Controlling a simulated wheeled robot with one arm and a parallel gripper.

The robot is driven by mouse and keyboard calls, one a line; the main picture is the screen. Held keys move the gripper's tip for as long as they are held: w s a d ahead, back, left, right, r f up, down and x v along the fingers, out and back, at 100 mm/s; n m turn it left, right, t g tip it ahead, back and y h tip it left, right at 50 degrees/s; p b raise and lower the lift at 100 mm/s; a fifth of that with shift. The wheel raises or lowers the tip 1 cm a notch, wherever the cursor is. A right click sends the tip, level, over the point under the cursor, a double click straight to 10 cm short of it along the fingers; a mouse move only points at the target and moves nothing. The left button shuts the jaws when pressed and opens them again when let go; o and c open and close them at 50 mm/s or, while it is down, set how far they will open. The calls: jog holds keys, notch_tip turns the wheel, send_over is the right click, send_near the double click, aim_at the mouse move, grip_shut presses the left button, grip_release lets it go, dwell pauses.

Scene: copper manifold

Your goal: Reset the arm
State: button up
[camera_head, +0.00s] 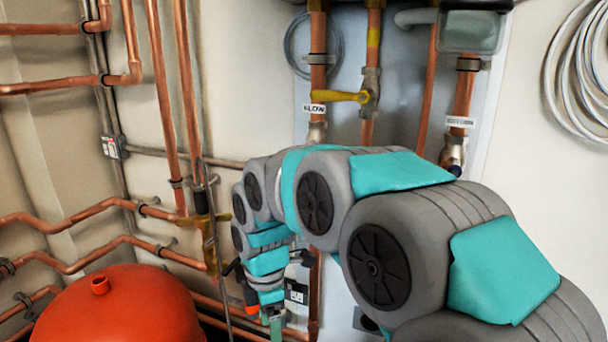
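My arm, grey with teal covers, reaches in from the lower right and bends down near the middle of the view. Its end with my gripper (275,322) points downward at the bottom edge. The fingertips are cut off or too small to make out, so I cannot tell whether it is open or shut. No object shows held in it. The copper manifold pipes (317,60) stand behind the arm, and the arm hides part of them.
A yellow-handled valve (340,96) is on a pipe above the arm. Copper pipes (170,100) run along the left wall. Coiled white cable (580,75) hangs at the upper right.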

jog(key=s+d+r+m+g+p, duration=0.1)
jog(key=s+d+m+p, duration=0.1)
jog(key=s+d+m, duration=1.9)
jog(key=s+m, duration=0.1)
jog(key=s, duration=0.2)
jog(key=shift+s+d+r+p, duration=0.2)
jog(key=shift+s+p, duration=0.05)
jog(key=shift+p, duration=0.05)
jog(key=shift+c, duration=0.4)
